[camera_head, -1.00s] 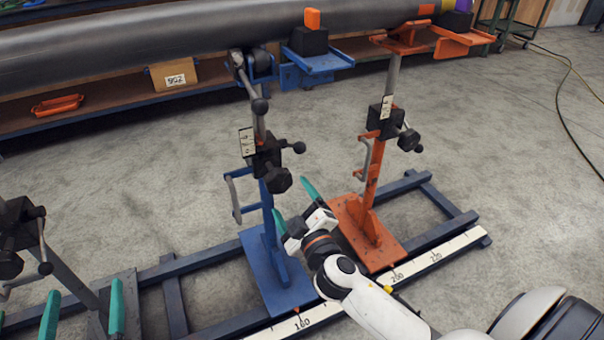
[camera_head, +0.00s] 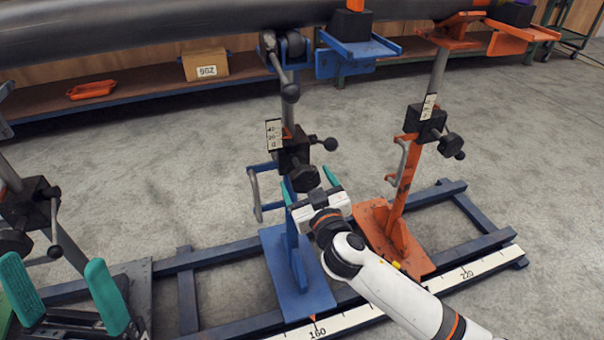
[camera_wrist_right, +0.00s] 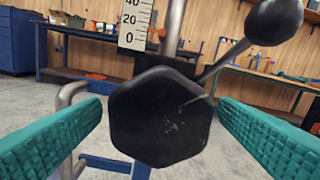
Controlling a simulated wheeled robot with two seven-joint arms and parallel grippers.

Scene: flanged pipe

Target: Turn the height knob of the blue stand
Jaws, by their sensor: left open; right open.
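The blue stand (camera_head: 298,270) stands on the floor rails and carries a black clamp block with a scale plate (camera_head: 274,134). Its black hexagonal height knob (camera_head: 305,178) faces my right gripper (camera_head: 309,184). In the right wrist view the knob (camera_wrist_right: 160,115) sits between the two green fingers, and a gap shows on each side of it. My right gripper is open around or just before the knob; the depth is hard to tell. My left gripper (camera_head: 62,290) is open and empty at the lower left, beside a grey stand.
A ball-ended lever (camera_head: 328,143) sticks out just above the knob. An orange stand (camera_head: 400,220) is close on the right. A large grey pipe (camera_head: 160,22) runs across the top. A ruler strip (camera_head: 450,280) lies along the rails.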

